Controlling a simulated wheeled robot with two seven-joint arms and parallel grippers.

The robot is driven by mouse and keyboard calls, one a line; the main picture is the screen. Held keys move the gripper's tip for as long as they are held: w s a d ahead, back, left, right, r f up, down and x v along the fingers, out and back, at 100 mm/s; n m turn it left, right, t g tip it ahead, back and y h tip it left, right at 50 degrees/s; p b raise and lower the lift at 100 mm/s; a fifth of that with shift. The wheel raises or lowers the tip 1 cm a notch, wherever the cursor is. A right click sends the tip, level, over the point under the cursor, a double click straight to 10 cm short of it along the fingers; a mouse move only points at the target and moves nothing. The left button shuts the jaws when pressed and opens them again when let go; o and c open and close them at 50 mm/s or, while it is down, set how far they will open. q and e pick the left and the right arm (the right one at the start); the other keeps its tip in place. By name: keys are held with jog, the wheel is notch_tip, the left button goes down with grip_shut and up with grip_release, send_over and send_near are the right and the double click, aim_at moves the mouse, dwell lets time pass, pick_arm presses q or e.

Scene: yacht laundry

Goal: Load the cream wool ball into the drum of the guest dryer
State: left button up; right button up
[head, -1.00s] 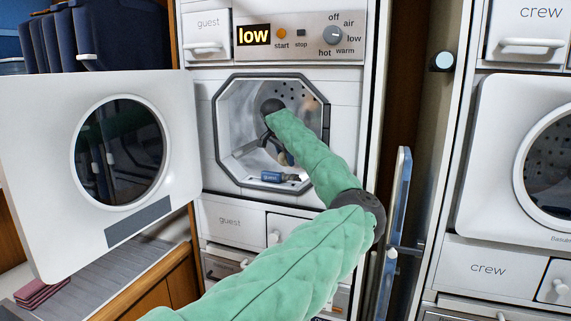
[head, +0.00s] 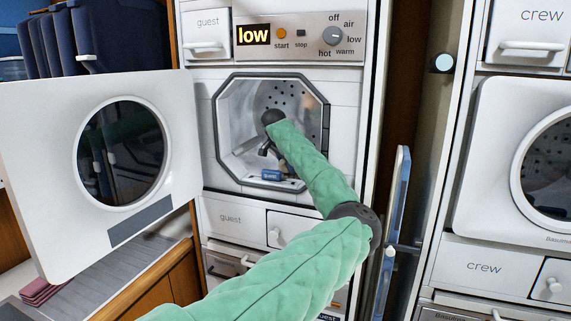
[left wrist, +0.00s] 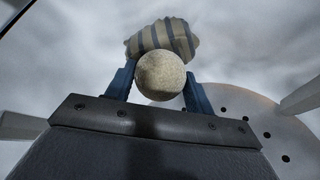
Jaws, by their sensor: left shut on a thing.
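The guest dryer's drum (head: 297,100) is open at the front, and my left arm reaches into it. My left gripper (head: 265,151) is inside the drum, pointing down. In the left wrist view the cream wool ball (left wrist: 160,76) sits between the two blue fingers, which are shut on it. The ball cannot be made out in the head view. A beige and blue striped cloth bundle (left wrist: 163,36) lies just beyond the ball; I cannot tell whether they touch. My right gripper is not in view.
The dryer's white door (head: 50,140) stands swung open to the left. A small blue piece marked guest (head: 270,175) is at the opening's lower edge, below my gripper. The control panel (head: 300,36) above reads low. A narrow blue-edged panel (head: 397,225) stands to the right of my arm.

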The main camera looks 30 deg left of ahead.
pick_arm(q)
jog(key=shift+f, duration=0.15)
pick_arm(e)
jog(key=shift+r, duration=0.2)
pick_arm(q)
jog(key=o, duration=1)
jog(key=shift+c, duration=0.2)
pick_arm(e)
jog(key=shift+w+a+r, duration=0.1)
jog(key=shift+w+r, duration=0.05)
pick_arm(q)
jog(key=shift+r, duration=0.3)
jog(key=shift+s, duration=0.1)
jog(key=shift+r, duration=0.25)
jog(key=b+v, duration=0.3)
jog(key=v, duration=0.4)
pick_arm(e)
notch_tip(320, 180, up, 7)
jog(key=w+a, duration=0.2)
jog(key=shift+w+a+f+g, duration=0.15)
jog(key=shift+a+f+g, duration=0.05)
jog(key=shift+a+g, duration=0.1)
